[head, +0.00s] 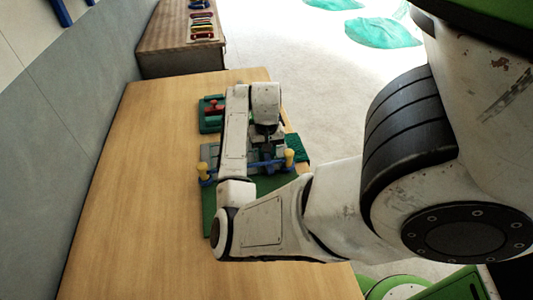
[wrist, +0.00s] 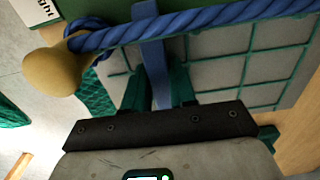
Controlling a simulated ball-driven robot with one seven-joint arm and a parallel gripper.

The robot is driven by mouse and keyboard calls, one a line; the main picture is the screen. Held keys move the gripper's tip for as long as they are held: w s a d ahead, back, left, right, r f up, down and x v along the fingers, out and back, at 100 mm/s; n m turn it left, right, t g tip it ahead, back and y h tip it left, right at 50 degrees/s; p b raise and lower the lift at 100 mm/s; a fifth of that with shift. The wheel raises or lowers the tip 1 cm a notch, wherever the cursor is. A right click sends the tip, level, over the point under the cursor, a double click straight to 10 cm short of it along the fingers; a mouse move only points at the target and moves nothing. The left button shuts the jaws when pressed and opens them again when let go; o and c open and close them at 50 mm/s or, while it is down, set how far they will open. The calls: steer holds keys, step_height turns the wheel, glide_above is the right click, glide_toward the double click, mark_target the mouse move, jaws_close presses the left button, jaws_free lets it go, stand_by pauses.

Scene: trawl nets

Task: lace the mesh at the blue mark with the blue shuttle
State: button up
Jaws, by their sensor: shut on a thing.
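My gripper (wrist: 158,84) is shut on the blue shuttle (wrist: 152,50), a flat blue strip between its green fingers in the wrist view. The strip reaches up across the blue rope (wrist: 215,22); I cannot tell whether it touches the rope or the mesh. The green mesh (wrist: 247,68) spreads over a grey board, below the rope. In the head view my gripper (head: 265,143) is over the grey board (head: 213,156), and my arm hides much of it. I cannot make out the blue mark.
Yellow pegs (head: 289,157) (head: 203,170) stand at the rope's ends; one (wrist: 55,70) is close at left in the wrist view. A green tray with a red piece (head: 214,108) lies beyond the board. A brown cabinet (head: 180,62) is at the back. The wooden table (head: 140,190) is clear at left.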

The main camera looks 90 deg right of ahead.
jaws_close()
steer(key=shift+w+d+r+p, duration=0.15)
steer(key=shift+w+d+p, duration=0.05)
steer(key=shift+d+p, duration=0.4)
steer(key=shift+w+d, duration=0.25)
steer(key=shift+d, duration=0.7)
steer(key=shift+r+p, duration=0.1)
steer(key=shift+p, duration=0.25)
step_height(320, 180, up, 6)
steer(key=p, duration=0.6)
steer(key=shift+r, duration=1)
steer(key=shift+a, duration=0.1)
